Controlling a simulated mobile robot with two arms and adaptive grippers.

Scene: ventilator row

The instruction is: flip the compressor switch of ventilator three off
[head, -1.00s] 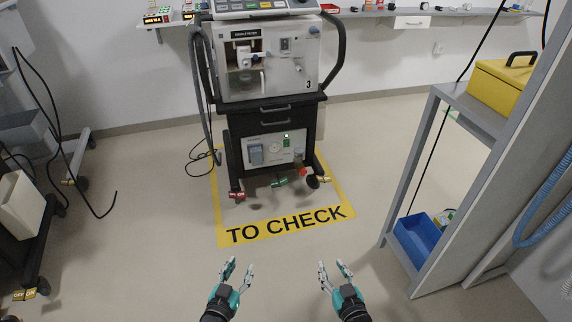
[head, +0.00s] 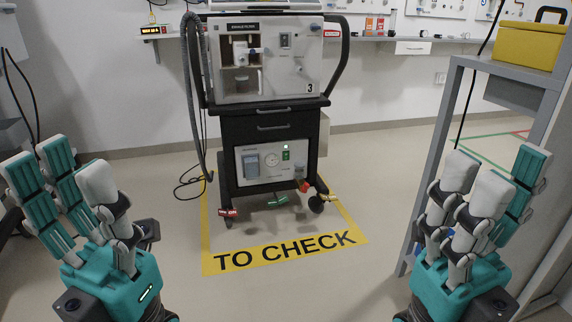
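Ventilator three (head: 262,70), marked with a 3, stands on a dark wheeled cart ahead of me. Low in the cart is the white compressor panel (head: 262,178), with a grey-blue part at left and a round gauge (head: 272,158) in the middle. A small green switch (head: 286,154) sits at its upper right with a bright spot on it; its exact position is too small to tell. My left gripper (head: 68,175) is raised at the left, open and empty. My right gripper (head: 495,172) is raised at the right, open and empty. Both are well apart from the cart.
A yellow floor frame reading TO CHECK (head: 285,250) surrounds the cart. A grey shelf unit with a yellow box (head: 529,45) stands at right, close to my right gripper. A hose (head: 190,100) hangs left of the cart. The floor between my grippers is clear.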

